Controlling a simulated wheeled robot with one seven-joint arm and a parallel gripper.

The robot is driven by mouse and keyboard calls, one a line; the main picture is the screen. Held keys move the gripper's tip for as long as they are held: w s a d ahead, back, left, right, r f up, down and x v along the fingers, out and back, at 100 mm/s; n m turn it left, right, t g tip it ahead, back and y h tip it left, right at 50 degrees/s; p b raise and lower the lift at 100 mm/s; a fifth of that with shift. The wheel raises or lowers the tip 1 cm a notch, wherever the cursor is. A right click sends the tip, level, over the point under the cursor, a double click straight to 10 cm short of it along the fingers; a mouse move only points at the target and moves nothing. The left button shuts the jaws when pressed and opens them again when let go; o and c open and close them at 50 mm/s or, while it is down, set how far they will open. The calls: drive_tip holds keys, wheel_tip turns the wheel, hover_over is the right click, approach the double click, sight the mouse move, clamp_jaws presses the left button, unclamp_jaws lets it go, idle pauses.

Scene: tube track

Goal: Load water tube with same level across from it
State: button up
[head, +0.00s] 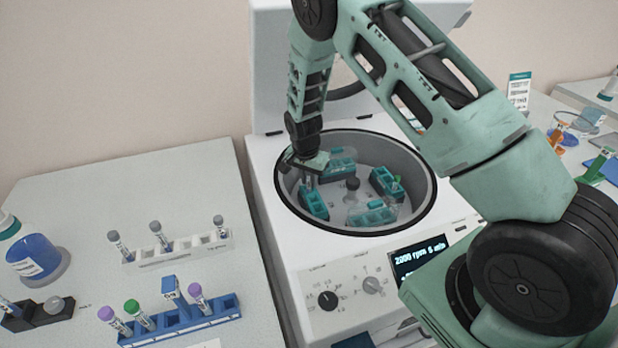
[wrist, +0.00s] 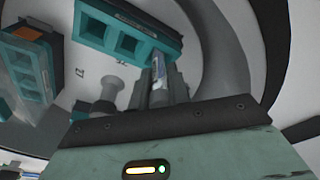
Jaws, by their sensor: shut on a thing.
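The open centrifuge (head: 286,262) has a round bowl with several teal buckets. My gripper (head: 308,180) is inside the left part of the bowl, over the left teal bucket (head: 314,204). In the wrist view my gripper (wrist: 160,95) is shut on a slim tube (wrist: 159,70) with a pale label. The tube's tip is close to a slot of a teal bucket (wrist: 130,32); I cannot tell whether it has entered.
On the left table, a white rack (head: 180,252) holds several grey-capped tubes. A blue rack (head: 185,322) holds purple- and green-capped tubes. A blue container (head: 36,258) and a black holder (head: 40,318) stand further left. The bowl rim (head: 437,190) surrounds my gripper.

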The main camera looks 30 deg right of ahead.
drive_tip(key=o, duration=0.8)
drive_tip(key=shift+f, duration=0.1)
drive_tip(key=r, duration=0.4)
drive_tip(key=a+r+b, duration=0.1)
drive_tip(key=r, duration=0.3)
drive_tip(key=s+r+b, duration=0.1)
drive_tip(key=r, duration=0.3)
drive_tip(key=shift+a, duration=0.25)
idle(0.3)
